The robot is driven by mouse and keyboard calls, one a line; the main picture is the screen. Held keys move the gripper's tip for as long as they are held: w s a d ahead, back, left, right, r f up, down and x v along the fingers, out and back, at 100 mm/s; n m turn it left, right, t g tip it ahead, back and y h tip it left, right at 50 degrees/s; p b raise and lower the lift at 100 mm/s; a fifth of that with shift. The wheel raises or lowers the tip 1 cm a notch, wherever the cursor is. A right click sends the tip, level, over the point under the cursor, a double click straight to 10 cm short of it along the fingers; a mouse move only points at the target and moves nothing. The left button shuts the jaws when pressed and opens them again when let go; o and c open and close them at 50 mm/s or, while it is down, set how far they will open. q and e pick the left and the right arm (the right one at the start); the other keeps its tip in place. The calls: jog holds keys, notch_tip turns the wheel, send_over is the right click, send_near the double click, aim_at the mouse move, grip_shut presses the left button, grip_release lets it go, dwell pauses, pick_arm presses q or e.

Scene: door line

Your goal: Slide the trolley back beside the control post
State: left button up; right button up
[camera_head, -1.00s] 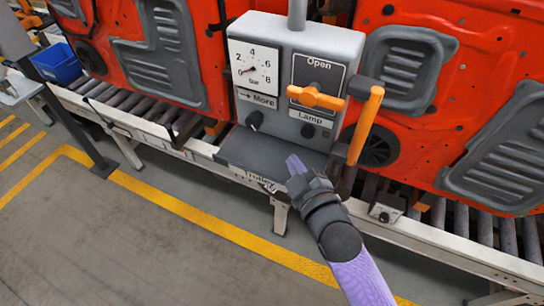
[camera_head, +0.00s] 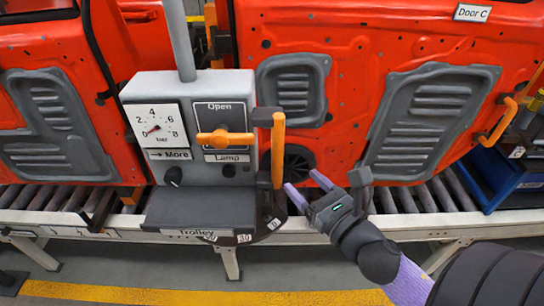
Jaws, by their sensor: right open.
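The control post (camera_head: 238,94) is a grey box with a bar gauge, an orange Open lever and a Lamp knob. A dark grey ledge (camera_head: 200,205) projects below it, with a Trolley label on its front edge. A vertical orange handle (camera_head: 278,150) stands at the post's right side, on a dark arm. I cannot tell which part is the trolley itself. My right gripper (camera_head: 306,188) is open and empty, its purple fingertips pointing up-left, right of the handle's lower end and apparently apart from it. My left gripper is not in view.
Red door panels hang behind the post, one tagged Door C (camera_head: 472,13). A roller conveyor (camera_head: 430,195) with a pale frame runs across below them. A blue bin (camera_head: 500,180) stands at the far right. Grey floor with a yellow line lies in front.

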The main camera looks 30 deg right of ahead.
aim_at(281, 158)
jog(key=w+p, duration=0.2)
jog(key=w, duration=0.7)
jog(key=shift+w, duration=0.4)
jog(key=shift+c, duration=0.3)
grip_shut()
dwell(0.5)
